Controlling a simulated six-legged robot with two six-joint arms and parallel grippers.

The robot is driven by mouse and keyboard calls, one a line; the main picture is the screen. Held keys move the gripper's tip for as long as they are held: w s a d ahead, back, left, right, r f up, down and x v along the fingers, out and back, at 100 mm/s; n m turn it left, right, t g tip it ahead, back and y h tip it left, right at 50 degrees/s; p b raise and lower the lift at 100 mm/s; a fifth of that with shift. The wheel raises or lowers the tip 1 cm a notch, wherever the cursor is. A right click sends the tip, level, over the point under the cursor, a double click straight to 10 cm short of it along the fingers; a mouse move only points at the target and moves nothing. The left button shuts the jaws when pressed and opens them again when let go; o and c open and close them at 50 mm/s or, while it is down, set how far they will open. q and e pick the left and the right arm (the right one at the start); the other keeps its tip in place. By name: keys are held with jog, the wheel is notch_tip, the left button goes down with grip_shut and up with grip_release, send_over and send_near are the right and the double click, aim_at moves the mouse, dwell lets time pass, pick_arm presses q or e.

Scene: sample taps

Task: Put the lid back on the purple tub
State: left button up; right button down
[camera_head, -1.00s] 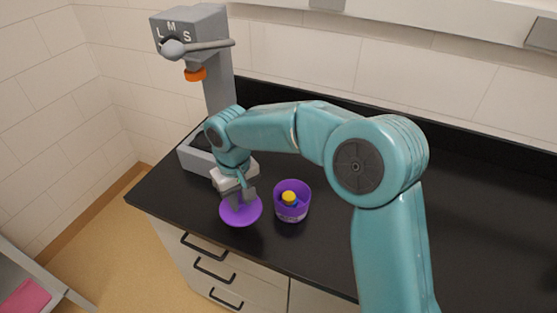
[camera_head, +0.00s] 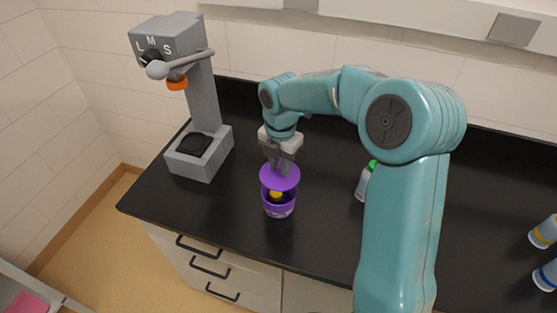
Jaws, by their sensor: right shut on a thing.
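The purple lid (camera_head: 280,178) is a flat disc, held by my right gripper (camera_head: 281,168), which is shut on it from above. The lid is over the back part of the purple tub (camera_head: 279,208) and looks tilted, with a gap at the front. Through the gap I see a yellow-topped item (camera_head: 276,195) inside the tub. The tub stands upright on the black counter (camera_head: 230,222). I cannot tell whether the lid touches the tub's rim. My left gripper is not in view.
A grey dispenser marked L M S (camera_head: 205,110) stands to the left, its base on the counter. A bottle with a green cap (camera_head: 373,165) stands right of the tub, partly behind my right arm. Two bottles (camera_head: 545,232) (camera_head: 546,275) are at the right edge.

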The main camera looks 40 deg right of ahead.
aim_at(279, 176)
jog(key=shift+w+a+f+b, duration=0.1)
jog(key=shift+f+b, duration=0.3)
jog(key=shift+f, duration=0.15)
notch_tip(279, 176, down, 4)
jog(key=b, duration=0.3)
jog(key=shift+r, duration=0.25)
jog(key=shift+w+f+b, duration=0.1)
jog(key=shift+f+b, duration=0.55)
jog(key=shift+f, duration=0.3)
jog(key=shift+r, duration=0.1)
jog(key=shift+f+p, duration=0.2)
jog(key=shift+p, duration=0.1)
dwell(0.7)
jog(key=shift+c, duration=2)
grip_release()
